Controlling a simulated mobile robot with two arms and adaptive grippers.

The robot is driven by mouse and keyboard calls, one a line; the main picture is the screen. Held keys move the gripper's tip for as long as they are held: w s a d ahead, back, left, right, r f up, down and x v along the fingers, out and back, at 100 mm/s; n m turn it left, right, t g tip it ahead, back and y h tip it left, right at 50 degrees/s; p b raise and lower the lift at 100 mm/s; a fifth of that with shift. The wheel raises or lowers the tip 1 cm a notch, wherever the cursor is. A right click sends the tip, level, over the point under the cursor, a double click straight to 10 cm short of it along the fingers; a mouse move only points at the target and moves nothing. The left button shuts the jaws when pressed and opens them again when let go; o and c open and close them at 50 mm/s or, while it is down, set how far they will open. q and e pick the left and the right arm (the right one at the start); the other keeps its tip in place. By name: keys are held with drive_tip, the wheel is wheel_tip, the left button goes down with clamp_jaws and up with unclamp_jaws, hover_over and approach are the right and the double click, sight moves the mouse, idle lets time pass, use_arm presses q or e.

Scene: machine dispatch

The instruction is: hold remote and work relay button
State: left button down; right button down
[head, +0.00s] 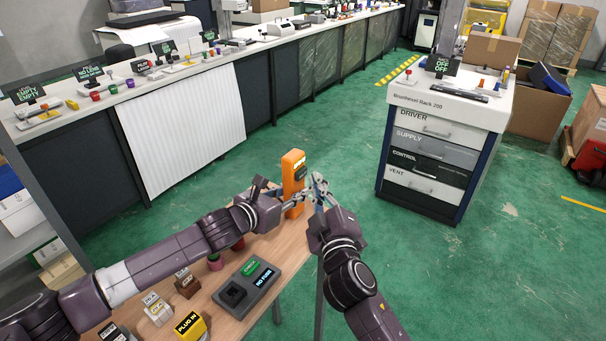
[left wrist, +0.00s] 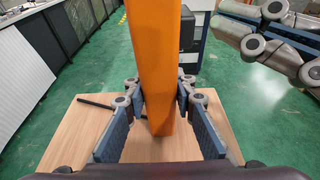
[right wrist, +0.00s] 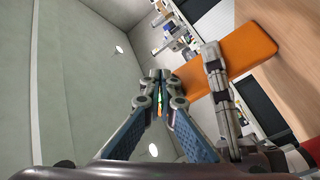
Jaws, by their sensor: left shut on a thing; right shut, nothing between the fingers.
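An orange remote (head: 292,178) stands upright above the far end of the wooden table, with a small lit display near its top. My left gripper (head: 287,203) is shut on it; in the left wrist view the fingers (left wrist: 160,100) press on both sides of the orange body (left wrist: 160,50). My right gripper (head: 318,186) is shut and empty, just right of the remote. In the right wrist view its fingertips (right wrist: 160,76) meet, and the remote (right wrist: 232,58) is beside them. The relay button cannot be made out in these views.
A drawer rack (head: 440,150) stands at right. Green floor lies clear between.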

drive_tip(key=s+d, duration=0.1)
drive_tip(key=d, duration=0.1)
drive_tip(key=s+d, duration=0.1)
drive_tip(key=shift+s+d, duration=0.35)
idle(0.5)
use_arm(q)
drive_tip(key=c, duration=1.5)
unclamp_jaws()
drive_tip(key=shift+c, duration=0.2)
